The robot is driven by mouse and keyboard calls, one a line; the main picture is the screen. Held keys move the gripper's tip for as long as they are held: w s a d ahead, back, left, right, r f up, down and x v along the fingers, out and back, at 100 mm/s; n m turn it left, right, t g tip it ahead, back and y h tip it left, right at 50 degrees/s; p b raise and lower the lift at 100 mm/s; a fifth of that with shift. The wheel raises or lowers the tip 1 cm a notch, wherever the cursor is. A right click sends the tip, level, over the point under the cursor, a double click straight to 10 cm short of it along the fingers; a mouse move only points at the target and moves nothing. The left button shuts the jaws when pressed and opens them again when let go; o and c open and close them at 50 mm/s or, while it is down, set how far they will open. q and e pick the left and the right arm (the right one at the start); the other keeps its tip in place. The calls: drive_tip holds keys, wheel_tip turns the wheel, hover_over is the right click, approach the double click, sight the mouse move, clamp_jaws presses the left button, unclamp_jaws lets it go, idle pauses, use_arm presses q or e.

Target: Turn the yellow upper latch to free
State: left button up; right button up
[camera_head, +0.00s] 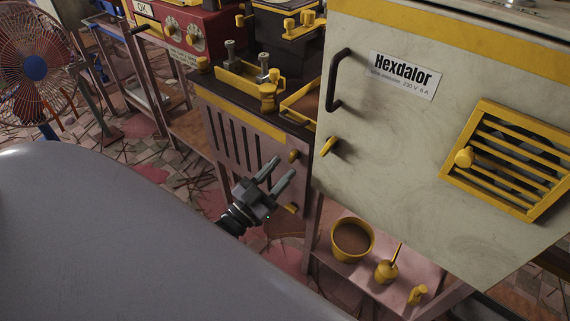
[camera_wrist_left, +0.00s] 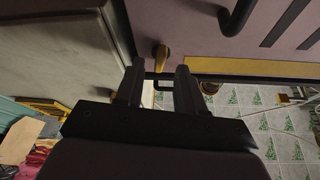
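A yellow upper latch (camera_head: 294,156) sits on the right edge of the pink slotted cabinet door (camera_head: 236,145). A second yellow latch (camera_head: 292,207) sits lower on the same edge. My left gripper (camera_head: 283,167) is open and empty in front of this door, its fingertips pointing up and right, just below and left of the upper latch. In the left wrist view, the open fingers (camera_wrist_left: 157,82) have a yellow latch (camera_wrist_left: 160,54) just beyond and between their tips, with a visible gap. I cannot tell for certain which latch this is. My right gripper is not in view.
The grey Hexdalor cabinet (camera_head: 390,150) stands close on the right, with a black handle (camera_head: 335,80) and its own yellow latch (camera_head: 328,147). A shelf below it holds a brown-filled yellow bowl (camera_head: 352,240). A fan (camera_head: 36,68) stands at far left.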

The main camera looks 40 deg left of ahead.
use_arm(q)
drive_tip(key=v, duration=0.4)
drive_tip(key=shift+s+a+f, duration=0.1)
drive_tip(key=shift+s, duration=0.2)
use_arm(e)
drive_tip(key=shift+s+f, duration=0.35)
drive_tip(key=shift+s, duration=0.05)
